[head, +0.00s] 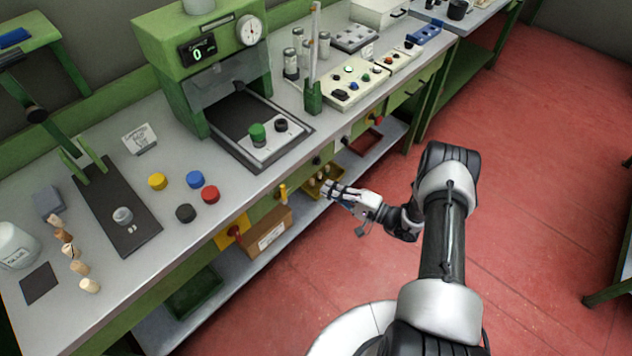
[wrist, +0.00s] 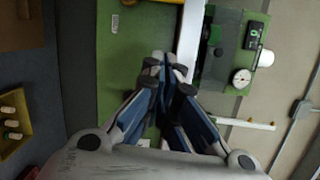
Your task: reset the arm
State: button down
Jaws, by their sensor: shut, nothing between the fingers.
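My gripper (head: 331,190) is shut and empty. In the head view it is in front of the workbench, below the height of the bench top, near the drawers and lower shelf. In the wrist view my gripper (wrist: 165,68) has its blue-grey fingers together, with the green bench front behind them.
The workbench (head: 110,287) carries a green press (head: 155,40), a control box (head: 352,84) and yellow, blue, red and black caps. A cardboard box (head: 268,236) sits on the lower shelf left of my gripper.

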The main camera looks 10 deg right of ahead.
jog(key=shift+s+d, duration=0.5)
jog(key=shift+s, duration=0.05)
jog(key=s+a+r+n+g+h, duration=0.1)
jog(key=s+a+r+n+g, duration=0.2)
jog(key=r, duration=0.5)
jog(key=s+a+r+n+g, duration=0.25)
jog(key=a+r+g, duration=0.2)
jog(key=r, duration=0.45)
jog(key=s+a+r+n+g+h, duration=0.1)
jog(key=s+a+r+n+g, duration=0.15)
jog(key=r+g, duration=0.4)
jog(key=s+d+r+t+h, duration=0.3)
jog(key=s+r+h, duration=0.3)
jog(key=s, duration=0.5)
jog(key=s+d+r+n+t+h, duration=0.1)
jog(key=s+d+r+t+h, duration=0.2)
jog(key=s, duration=0.7)
notch_tip(320, 180, up, 5)
jog(key=h, duration=0.2)
jog(key=shift+s+f+t+h, duration=0.15)
jog(key=shift+s+t+h, duration=0.2)
jog(key=shift+t+h, duration=0.05)
